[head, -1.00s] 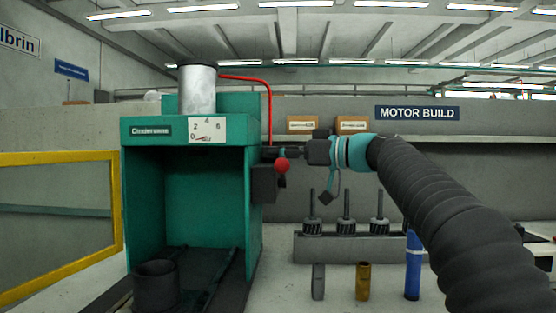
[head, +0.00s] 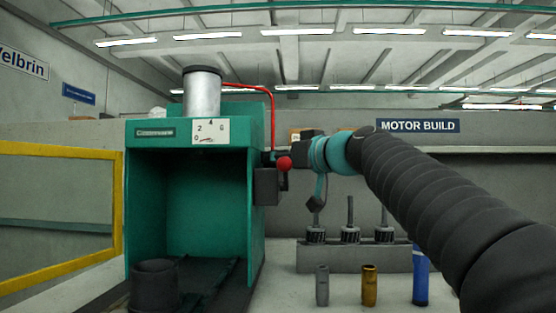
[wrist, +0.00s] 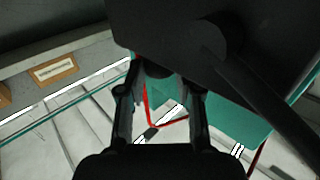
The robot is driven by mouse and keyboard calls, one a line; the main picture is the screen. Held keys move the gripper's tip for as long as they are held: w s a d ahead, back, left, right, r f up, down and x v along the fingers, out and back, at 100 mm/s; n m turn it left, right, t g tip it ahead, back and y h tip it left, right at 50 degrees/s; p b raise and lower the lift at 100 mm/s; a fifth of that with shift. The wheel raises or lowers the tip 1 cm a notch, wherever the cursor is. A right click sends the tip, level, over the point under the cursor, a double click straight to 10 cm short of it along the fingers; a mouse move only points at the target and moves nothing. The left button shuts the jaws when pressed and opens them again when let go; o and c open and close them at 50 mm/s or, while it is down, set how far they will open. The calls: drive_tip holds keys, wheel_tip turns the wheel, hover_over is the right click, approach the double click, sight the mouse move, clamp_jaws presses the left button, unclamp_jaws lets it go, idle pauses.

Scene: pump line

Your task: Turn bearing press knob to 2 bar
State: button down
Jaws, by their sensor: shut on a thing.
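The teal bearing press (head: 142,200) stands left of centre in the head view, with a white gauge plate (head: 211,132) marked 0, 2, 4, 6 on its front. The pointer is too small to read surely. My gripper (head: 272,156) is at the upper right side of the press, behind a red ball (head: 284,164) on a lever. In the wrist view the two fingers (wrist: 160,75) close on a dark round knob (wrist: 157,67) beside a large dark body. The knob is mostly hidden by the fingers, and its setting does not show.
A dark box (head: 266,186) sits on the press's side below my gripper. A red hose (head: 271,110) runs close above it. A rack with several rotors (head: 350,257), a grey sleeve (head: 322,286), a brass sleeve (head: 369,286) and a blue cylinder (head: 420,278) stand right. A yellow guard frame (head: 118,205) is left.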

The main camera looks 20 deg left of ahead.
drive_tip(key=c, duration=0.8)
unclamp_jaws()
drive_tip(key=shift+o, duration=0.2)
